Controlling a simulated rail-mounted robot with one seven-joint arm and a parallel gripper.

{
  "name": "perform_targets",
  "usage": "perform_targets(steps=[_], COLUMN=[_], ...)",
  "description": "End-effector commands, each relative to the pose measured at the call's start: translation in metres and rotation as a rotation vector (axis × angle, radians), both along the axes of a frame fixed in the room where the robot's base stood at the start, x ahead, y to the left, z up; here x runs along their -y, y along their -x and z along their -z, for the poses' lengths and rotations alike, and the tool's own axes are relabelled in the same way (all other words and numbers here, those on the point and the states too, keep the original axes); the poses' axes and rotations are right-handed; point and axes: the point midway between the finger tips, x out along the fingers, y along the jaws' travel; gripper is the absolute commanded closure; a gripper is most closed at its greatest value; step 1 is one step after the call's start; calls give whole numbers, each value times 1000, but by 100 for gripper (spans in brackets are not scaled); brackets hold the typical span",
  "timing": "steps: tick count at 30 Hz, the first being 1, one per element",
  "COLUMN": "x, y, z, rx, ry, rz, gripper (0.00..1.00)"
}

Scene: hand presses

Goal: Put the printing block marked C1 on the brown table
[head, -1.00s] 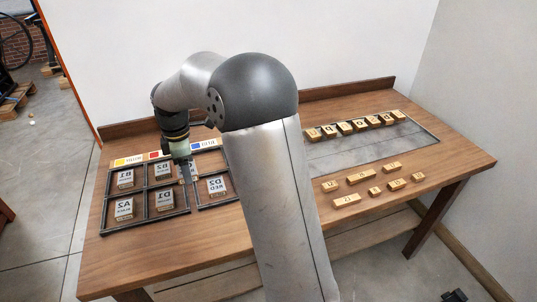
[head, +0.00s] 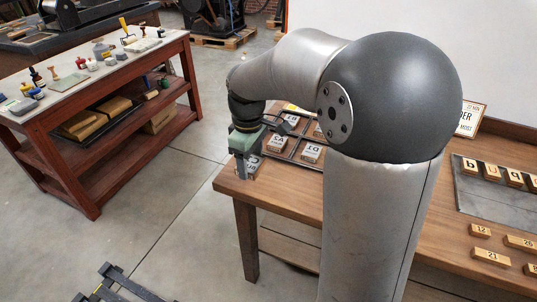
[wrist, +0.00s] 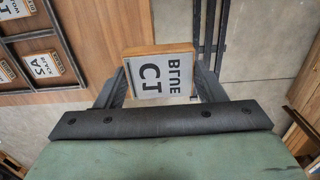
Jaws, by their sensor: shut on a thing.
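My gripper (wrist: 160,82) is shut on a wooden printing block (wrist: 158,70) with a pale face in the wrist view. Its lettering reads BLUE and what looks like C1. In the head view my gripper (head: 243,168) holds it near the left end of the brown wooden table (head: 300,200). Whether it is over the table top or just past its edge is hard to tell there. In the wrist view the table top (wrist: 45,97) is to the left of the block, and grey floor shows behind it.
A dark divided tray (head: 283,153) with several blocks lies on the wooden table, partly behind my arm. A reddish-brown workbench (head: 60,143) with a pale top, inking tools and shelves stands at left. Wooden number blocks (head: 491,257) are at right. Grey floor separates the tables.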

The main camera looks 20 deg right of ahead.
Motion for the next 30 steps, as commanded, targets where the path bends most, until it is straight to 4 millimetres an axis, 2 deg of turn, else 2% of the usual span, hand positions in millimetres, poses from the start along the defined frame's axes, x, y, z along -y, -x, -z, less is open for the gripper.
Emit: perform_targets(steps=[11,15,21,26,30], x=[-1,-1,-1,-1,0], y=[-87,-109,-127,-133,-134], z=[39,67,88,96,117], rx=[-4,-4,-1,-1,-3], ry=[-3,-3,-1,-1,0], rz=[-2,-3,-2,-2,-3], gripper=[62,62,62,62,62])
